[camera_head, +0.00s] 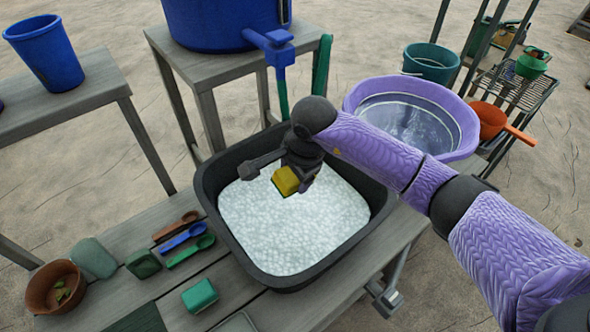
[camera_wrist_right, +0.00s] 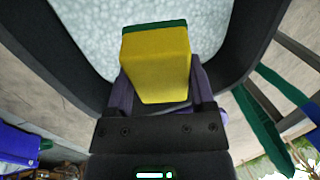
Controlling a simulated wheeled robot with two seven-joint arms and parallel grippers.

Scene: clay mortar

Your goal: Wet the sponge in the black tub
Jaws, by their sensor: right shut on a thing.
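The black tub (camera_head: 213,213) stands on the wooden bench and is filled with white, bubbly-looking suds; its wall also shows in the right wrist view (camera_wrist_right: 262,30). My right gripper (camera_head: 297,180) is over the tub and shut on a yellow sponge (camera_head: 285,181) with a green layer. In the right wrist view, the sponge (camera_wrist_right: 157,65) sits between the fingers with the white contents behind it. I cannot tell whether the sponge touches the suds. My left gripper is not in view.
A purple basin (camera_head: 467,120) of water stands right of the tub. Blue, red and green spoons (camera_head: 182,237), a teal block (camera_head: 199,296) and a brown bowl (camera_head: 56,287) lie left. A blue barrel with a tap (camera_head: 270,42) stands behind.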

